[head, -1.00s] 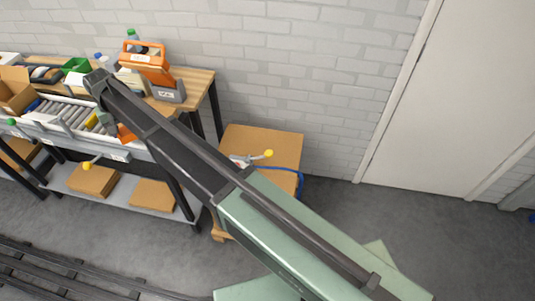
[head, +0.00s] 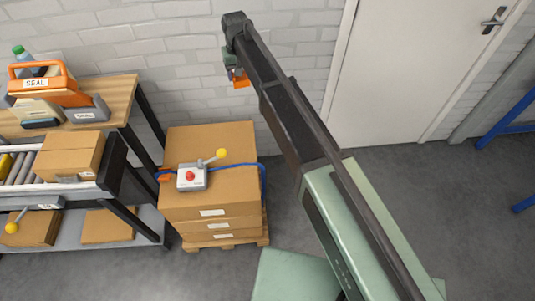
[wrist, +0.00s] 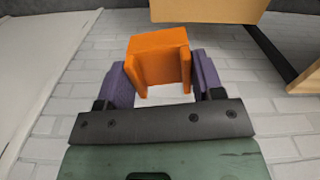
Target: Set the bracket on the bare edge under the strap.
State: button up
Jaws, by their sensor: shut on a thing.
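My gripper (head: 236,72) is shut on an orange bracket (wrist: 158,58), an angled corner piece between the two purple fingers. The bracket also shows small below my wrist in the head view (head: 240,83). It is held in the air, in front of the wall and up and to the right of the carton stack (head: 225,140). A blue strap (head: 240,167) crosses the stack's top and hangs as a loop at the right edge, where no bracket shows. An orange piece (head: 165,174) sits at the left edge by the strap.
A grey tensioner (head: 192,178) with a red button and yellow-knobbed lever (head: 221,154) sits on the stack. The stack stands on a pallet (head: 225,241). A roller conveyor with a carton (head: 70,157) and a bench (head: 125,92) are at the left. A door (head: 390,70) is at the right.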

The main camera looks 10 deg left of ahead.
jog(key=s+d+f+n+b, duration=0.1)
jog(key=s+f+n+b, duration=0.1)
jog(key=f+b, duration=0.3)
jog(key=s+d+f+n+b, duration=0.1)
jog(key=s+f+n+b, duration=0.1)
jog(key=f+b, duration=0.3)
jog(key=s+d+f+n+b, duration=0.1)
jog(key=s+f+n+b, duration=0.1)
jog(key=f+b, duration=0.3)
jog(key=shift+d+f+n, duration=0.15)
jog(key=shift+f+n, duration=0.25)
jog(key=shift+f, duration=0.5)
jog(key=shift+d+f+n, duration=0.1)
jog(key=shift+f+n, duration=0.3)
jog(key=shift+f, duration=0.5)
jog(key=s+d+f+n+b, duration=0.3)
jog(key=s+f+n+b, duration=0.2)
jog(key=f+b, duration=0.6)
jog(key=n, duration=0.2)
jog(key=shift+f+n, duration=0.2)
jog(key=shift+n, duration=0.1)
jog(key=b, duration=0.6)
send_over(255, 168)
jog(key=shift+n, duration=0.3)
notch_tip(255, 168, down, 6)
jog(key=shift+w+d+r, duration=0.15)
notch_tip(255, 168, down, 3)
jog(key=b, duration=0.3)
jog(key=shift+r, duration=0.1)
jog(key=o, duration=1)
